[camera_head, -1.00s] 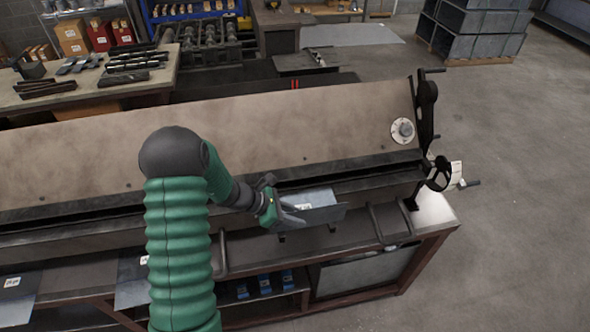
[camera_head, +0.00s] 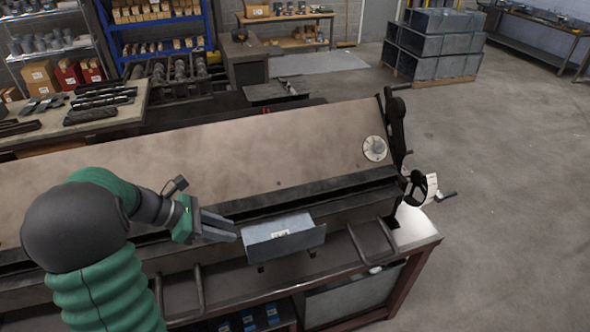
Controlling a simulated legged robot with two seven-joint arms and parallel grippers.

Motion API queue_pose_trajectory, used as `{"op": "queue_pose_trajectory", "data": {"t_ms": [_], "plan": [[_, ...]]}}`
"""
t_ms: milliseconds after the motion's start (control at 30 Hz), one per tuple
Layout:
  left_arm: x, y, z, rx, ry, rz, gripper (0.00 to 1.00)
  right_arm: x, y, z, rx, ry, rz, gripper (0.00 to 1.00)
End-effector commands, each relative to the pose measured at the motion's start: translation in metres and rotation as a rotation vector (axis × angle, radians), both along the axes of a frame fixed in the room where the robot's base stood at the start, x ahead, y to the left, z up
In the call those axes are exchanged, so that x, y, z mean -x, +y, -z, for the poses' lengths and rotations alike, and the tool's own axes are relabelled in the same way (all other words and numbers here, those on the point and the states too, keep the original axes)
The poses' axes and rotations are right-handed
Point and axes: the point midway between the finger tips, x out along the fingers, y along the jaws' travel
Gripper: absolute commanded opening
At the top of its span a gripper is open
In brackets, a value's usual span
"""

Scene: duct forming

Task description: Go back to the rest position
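My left gripper (camera_head: 234,230) comes in from the left on a green-sleeved arm. Its two grey fingers are apart with nothing between them, and they point right. A bent grey sheet-metal piece (camera_head: 285,243) with a small white label rests at the front of the long bending machine (camera_head: 230,155). The fingertips are just left of this piece in the picture; a small gap seems to show between them. My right gripper is out of view.
Looped handles (camera_head: 372,240) stick up along the machine's front edge. A crank and lever (camera_head: 420,187) stand at its right end. A workbench (camera_head: 135,100) with dark tools is at the back left. The floor to the right is clear.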

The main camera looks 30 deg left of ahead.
Motion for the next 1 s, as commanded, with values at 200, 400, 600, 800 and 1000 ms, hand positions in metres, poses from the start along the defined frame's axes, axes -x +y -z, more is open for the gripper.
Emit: {"op": "queue_pose_trajectory", "data": {"t_ms": [200, 400, 600, 800, 1000], "plan": [[0.004, -0.035, 0.045, -0.122, 0.026, 0.185, 0.28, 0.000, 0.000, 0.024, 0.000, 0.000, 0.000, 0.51], [0.045, -0.138, 0.181, -0.687, -0.051, 1.092, 0.28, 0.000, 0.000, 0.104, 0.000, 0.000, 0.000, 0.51], [0.060, -0.196, 0.238, -1.164, -0.399, 1.956, 0.28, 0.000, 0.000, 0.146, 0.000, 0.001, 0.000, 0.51], [0.059, -0.206, 0.237, -1.246, -0.494, 2.108, 0.28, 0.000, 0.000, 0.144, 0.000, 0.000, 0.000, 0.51], [0.058, -0.204, 0.237, -1.241, -0.490, 2.101, 0.28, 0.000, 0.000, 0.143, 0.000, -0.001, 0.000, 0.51]]}}
